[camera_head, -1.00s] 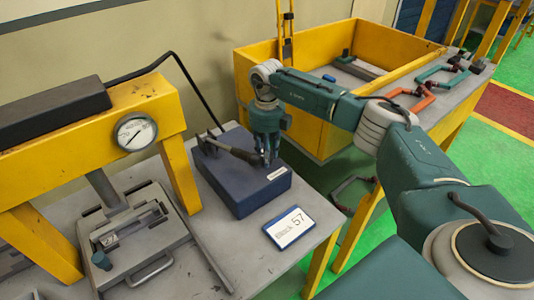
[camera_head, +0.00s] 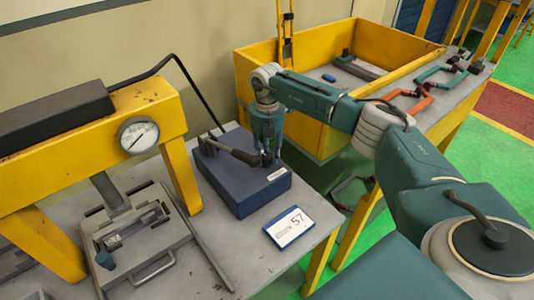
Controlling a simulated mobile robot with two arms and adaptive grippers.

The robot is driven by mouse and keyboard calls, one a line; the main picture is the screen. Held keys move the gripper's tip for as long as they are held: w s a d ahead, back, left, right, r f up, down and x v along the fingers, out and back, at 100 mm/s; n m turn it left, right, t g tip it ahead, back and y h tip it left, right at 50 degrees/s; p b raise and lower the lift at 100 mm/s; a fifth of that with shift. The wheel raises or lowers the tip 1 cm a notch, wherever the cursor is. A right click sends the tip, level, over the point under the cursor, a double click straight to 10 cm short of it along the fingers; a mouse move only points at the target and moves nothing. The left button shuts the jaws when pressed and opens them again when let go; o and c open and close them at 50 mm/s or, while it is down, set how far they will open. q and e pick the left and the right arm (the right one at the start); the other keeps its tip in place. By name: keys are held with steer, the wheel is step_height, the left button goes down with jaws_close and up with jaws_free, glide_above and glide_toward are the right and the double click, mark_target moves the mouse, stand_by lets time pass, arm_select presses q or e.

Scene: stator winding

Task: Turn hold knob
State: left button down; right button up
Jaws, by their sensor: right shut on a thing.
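A dark blue box (camera_head: 240,195) with a small white label sits on the grey table. A dark handle-like part (camera_head: 230,150) lies across its top, its end reaching my right gripper. My right gripper (camera_head: 267,160) points down over the box's right part. It is shut on a small dark part at the box top, which I take for the hold knob; the fingers mostly hide it. My left gripper is not in view.
A yellow press frame with a round gauge (camera_head: 138,135) stands left, over a grey metal fixture (camera_head: 140,235). A yellow bin (camera_head: 300,115) and a table with several clamps (camera_head: 425,88) are behind.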

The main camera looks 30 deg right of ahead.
mark_target(267, 156)
steer(key=shift+w+d+r+m, duration=0.1)
steer(key=shift+w+r+m, duration=0.05)
steer(key=shift+m, duration=1.05)
steer(key=o, duration=1.1)
steer(key=shift+o, duration=0.3)
step_height(267, 156, up, 12)
